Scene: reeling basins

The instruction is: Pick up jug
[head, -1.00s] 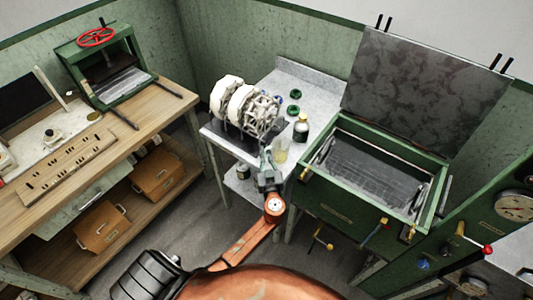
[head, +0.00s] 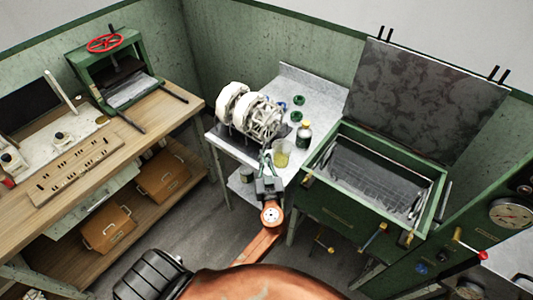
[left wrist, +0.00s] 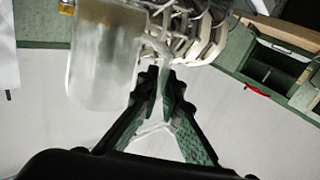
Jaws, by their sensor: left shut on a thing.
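The jug (head: 282,155) is a clear, yellowish vessel at the front edge of the grey bench. It looks upright in the head view. My left gripper (head: 265,161) reaches it from the front, just left of the jug. In the left wrist view the translucent jug (left wrist: 102,60) fills the upper left, with its handle toward the fingers. My left gripper (left wrist: 163,82) is shut on the handle there. I cannot tell whether the jug's base touches the bench. My right gripper is not in view.
A white reel machine (head: 252,112) stands left of the jug on the grey bench (head: 318,96). A green open-lidded basin (head: 340,200) is on the right. A wooden workbench (head: 165,115) is on the left.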

